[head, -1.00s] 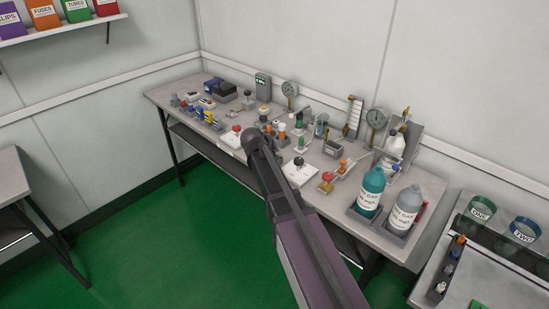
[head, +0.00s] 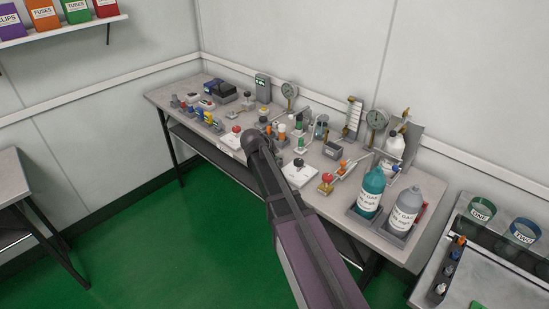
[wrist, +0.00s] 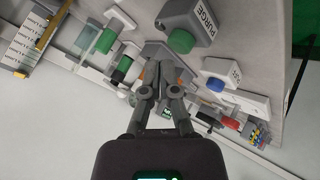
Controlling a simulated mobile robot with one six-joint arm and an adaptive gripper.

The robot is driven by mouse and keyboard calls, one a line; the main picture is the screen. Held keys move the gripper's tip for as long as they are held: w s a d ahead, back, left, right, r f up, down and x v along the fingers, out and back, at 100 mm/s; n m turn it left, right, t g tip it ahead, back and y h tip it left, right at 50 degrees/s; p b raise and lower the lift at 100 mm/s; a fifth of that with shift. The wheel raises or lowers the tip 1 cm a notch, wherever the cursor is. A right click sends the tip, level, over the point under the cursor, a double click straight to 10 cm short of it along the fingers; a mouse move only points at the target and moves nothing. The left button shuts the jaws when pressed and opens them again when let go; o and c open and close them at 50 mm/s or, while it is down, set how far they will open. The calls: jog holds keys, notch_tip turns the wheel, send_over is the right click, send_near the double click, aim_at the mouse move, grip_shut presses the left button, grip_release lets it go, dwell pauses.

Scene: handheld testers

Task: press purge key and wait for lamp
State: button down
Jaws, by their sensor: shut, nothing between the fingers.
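The purge box (wrist: 192,20) is a grey block marked PURGE at the top of the wrist view. Its round green key (wrist: 181,41) sticks out on the near side. My gripper (wrist: 158,68) is shut and empty, with its fingertips below and slightly left of the green key in the picture. A gap shows between fingertips and key. In the head view my arm hides the gripper and most of the area around it. I cannot make out for certain which item is the purge lamp, or whether one is lit.
The workbench (head: 318,206) is crowded with testers, gauges and a teal bottle (head: 371,188). Green floor (head: 150,250) in front is clear.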

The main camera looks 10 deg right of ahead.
jog(key=shift+f+b, duration=0.85)
jog(key=shift+b, duration=0.05)
dwell(1.3)
jog(key=shift+r, duration=0.2)
jog(key=shift+r+p, duration=0.65)
jog(key=shift+p, duration=0.25)
notch_tip(320, 180, up, 5)
jog(key=p, duration=0.5)
